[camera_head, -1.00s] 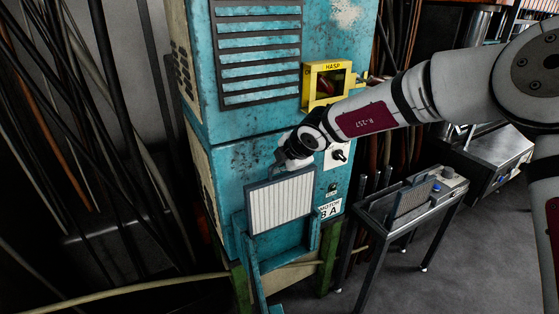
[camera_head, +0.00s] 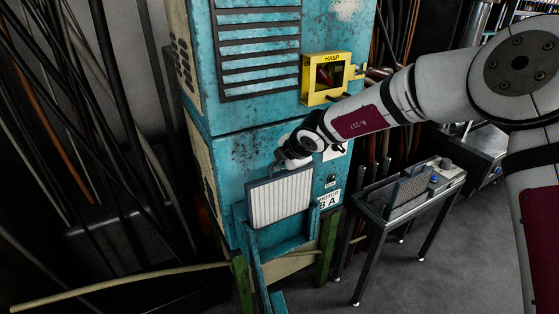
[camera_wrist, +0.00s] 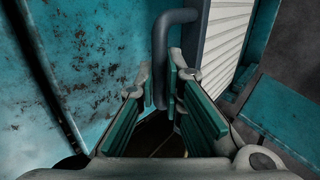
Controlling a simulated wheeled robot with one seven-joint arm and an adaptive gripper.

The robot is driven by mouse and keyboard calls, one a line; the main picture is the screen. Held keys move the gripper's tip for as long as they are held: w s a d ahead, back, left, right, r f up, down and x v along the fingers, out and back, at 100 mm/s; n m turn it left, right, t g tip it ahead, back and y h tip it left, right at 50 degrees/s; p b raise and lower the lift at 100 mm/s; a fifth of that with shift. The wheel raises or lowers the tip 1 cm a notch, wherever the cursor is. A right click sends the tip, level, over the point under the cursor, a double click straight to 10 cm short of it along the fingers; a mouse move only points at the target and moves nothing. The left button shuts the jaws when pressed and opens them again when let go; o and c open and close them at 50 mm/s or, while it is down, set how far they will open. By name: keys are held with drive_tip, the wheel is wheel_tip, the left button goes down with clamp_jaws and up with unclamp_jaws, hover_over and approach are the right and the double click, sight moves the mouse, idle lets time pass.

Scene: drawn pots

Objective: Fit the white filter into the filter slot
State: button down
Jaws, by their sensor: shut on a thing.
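The white filter (camera_head: 280,200) is a pleated panel in a dark blue-grey frame. It stands nearly upright in front of the teal cabinet's lower half. My gripper (camera_head: 290,160) is at its top edge, shut on its handle. The wrist view shows the grey handle tube (camera_wrist: 160,65) between the fingers (camera_wrist: 171,95) and the white pleats (camera_wrist: 227,40) to the right. The filter slot (camera_head: 285,235), a blue open-topped holder on the cabinet front, lies at the filter's lower edge. The filter hides part of it, so I cannot tell how far the filter is inside.
A blue flap (camera_head: 258,265) hangs below the slot. A yellow hasp box (camera_head: 327,78) sits above right on the teal cabinet (camera_head: 235,150). A small metal table (camera_head: 425,195) at right carries a grey-brown filter (camera_head: 411,190). Cables hang at the left.

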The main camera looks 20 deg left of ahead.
drive_tip(key=p, duration=0.2)
hover_over(281, 200)
drive_tip(key=shift+w+a+f, duration=0.1)
drive_tip(key=shift+a+f, duration=0.05)
drive_tip(key=shift+f, duration=1)
drive_tip(key=shift+w+a+f, duration=0.1)
drive_tip(key=shift+a+f, duration=0.05)
drive_tip(key=shift+f, duration=1)
drive_tip(key=shift+s+f, duration=0.1)
drive_tip(key=shift+f, duration=2.65)
drive_tip(key=shift+f, duration=2.3)
drive_tip(key=c, duration=1.6)
unclamp_jaws()
drive_tip(key=shift+c, duration=0.2)
